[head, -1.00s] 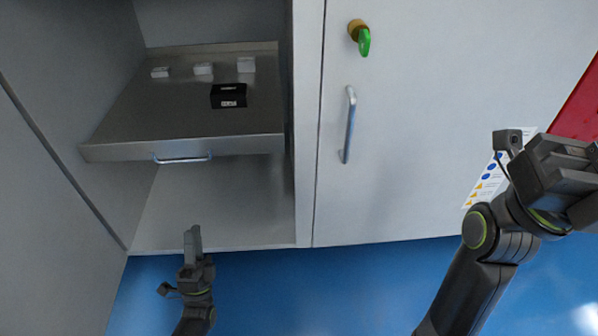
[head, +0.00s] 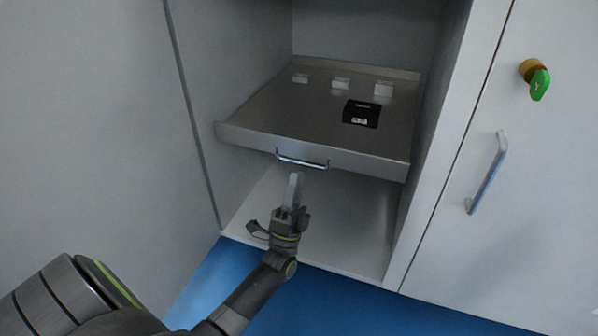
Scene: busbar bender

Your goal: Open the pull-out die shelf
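The pull-out die shelf (head: 250,127) is a grey metal tray inside the open cabinet bay, in the middle of the head view. Its bar handle (head: 302,162) is on the front lip. My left gripper (head: 293,188) is just below and in front of the handle, fingers pointing up toward it, and looks apart from it. The fingers overlap edge-on, so I cannot tell whether they are open or shut. My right gripper is out of view.
To the right is a closed door with a handle (head: 487,172) and a green key (head: 539,84). A side panel (head: 90,110) stands left. Blue floor lies below.

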